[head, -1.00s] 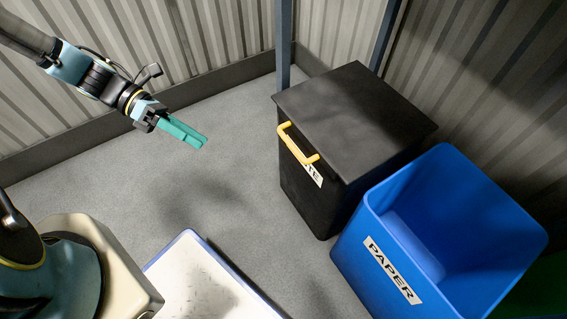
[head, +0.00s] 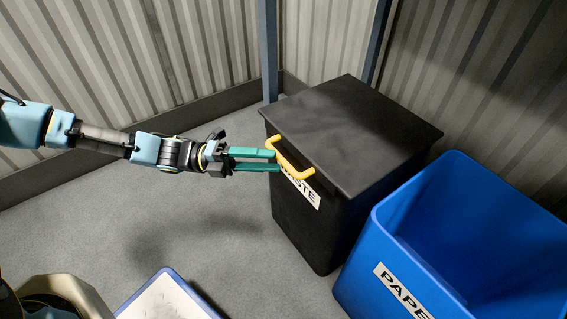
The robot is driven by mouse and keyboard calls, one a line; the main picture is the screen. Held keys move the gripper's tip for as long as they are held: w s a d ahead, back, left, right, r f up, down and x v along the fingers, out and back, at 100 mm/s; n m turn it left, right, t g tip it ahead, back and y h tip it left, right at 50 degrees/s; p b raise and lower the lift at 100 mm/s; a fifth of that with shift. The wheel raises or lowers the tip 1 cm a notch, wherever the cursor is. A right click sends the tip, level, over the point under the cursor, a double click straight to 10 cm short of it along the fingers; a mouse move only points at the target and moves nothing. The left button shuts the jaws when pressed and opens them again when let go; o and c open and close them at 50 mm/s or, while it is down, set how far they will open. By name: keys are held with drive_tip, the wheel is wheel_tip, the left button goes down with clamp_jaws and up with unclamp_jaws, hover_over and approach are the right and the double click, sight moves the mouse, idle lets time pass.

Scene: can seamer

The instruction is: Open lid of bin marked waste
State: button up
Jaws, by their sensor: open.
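The black waste bin (head: 318,225) stands right of centre in the head view, with a white label (head: 301,190) on its front, partly hidden behind the handle. Its flat black lid (head: 350,130) is closed. A yellow handle (head: 290,162) is fixed at the lid's front edge. My gripper (head: 279,161) has two green fingers, open with a gap between them, and points right at the handle. The fingertips are at the handle's left part. I cannot tell whether they touch it or whether the bar lies between them.
An open blue bin (head: 455,245) marked PAPER stands close to the right of the waste bin. A white-topped, blue-edged surface (head: 168,301) is at the bottom. Corrugated walls (head: 190,50) and a blue post (head: 267,50) stand behind. The grey floor (head: 190,225) left of the bin is clear.

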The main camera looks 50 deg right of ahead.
sight(283, 160)
drive_tip(key=shift+x, duration=2.05)
drive_tip(key=shift+c, duration=0.2)
clamp_jaws()
